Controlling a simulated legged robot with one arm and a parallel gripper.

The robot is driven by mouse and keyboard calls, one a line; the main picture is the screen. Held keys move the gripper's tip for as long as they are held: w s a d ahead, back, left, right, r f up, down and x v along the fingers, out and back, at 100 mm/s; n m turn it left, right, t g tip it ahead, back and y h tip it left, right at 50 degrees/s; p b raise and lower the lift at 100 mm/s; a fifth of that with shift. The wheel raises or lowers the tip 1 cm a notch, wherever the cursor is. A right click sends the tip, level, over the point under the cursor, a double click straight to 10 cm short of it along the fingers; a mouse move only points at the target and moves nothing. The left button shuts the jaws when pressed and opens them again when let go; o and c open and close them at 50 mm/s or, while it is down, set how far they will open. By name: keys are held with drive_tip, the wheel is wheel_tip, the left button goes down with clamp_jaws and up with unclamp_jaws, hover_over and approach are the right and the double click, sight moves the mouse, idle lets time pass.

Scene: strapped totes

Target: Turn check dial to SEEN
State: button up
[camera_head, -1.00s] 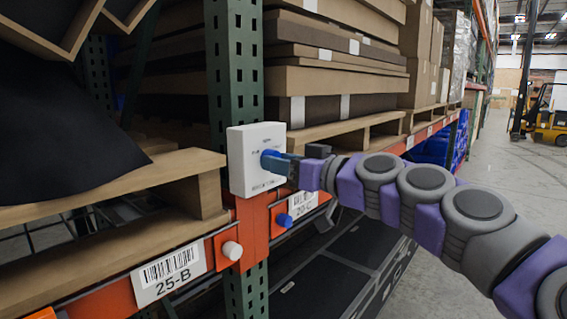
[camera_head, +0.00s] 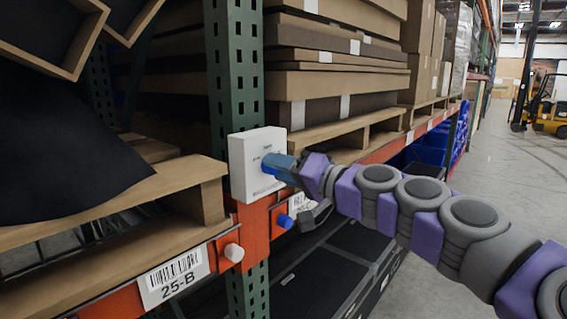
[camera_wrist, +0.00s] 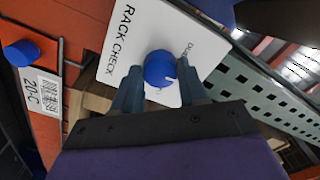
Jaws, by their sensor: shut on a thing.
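The white check box (camera_head: 246,183) is fixed to the green rack post. It also shows tilted in the wrist view (camera_wrist: 118,50), with "RACK CHECK" along one edge. Another label, starting with "Du", is partly visible above right of the dial; I cannot read a SEEN label. My gripper (camera_wrist: 160,88) is shut on the dial, one blue-grey finger on each side. In the head view my gripper (camera_head: 279,166) reaches the box from the right and hides most of the dial.
An orange beam carries a 25-B label (camera_head: 174,279), a white knob (camera_head: 234,253) and a blue knob (camera_head: 285,222) below the box. A wooden pallet (camera_head: 110,205) sticks out at left. The aisle (camera_head: 470,195) at right is clear, with a yellow forklift (camera_head: 548,112) far back.

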drive_tip(key=shift+m+p, duration=0.35)
drive_tip(key=shift+m, duration=0.25)
drive_tip(key=o, duration=0.7)
drive_tip(key=shift+w, duration=0.1)
drive_tip(key=shift+o, duration=1.4)
drive_tip(key=shift+w+a+f, duration=0.1)
drive_tip(key=shift+w+f, duration=0.05)
drive_tip(key=shift+w, duration=0.1)
drive_tip(key=shift+o, duration=0.4)
drive_tip(key=shift+s, duration=0.2)
drive_tip(key=b+v, duration=0.1)
drive_tip(key=v, duration=1.6)
drive_tip(key=shift+b, duration=0.35)
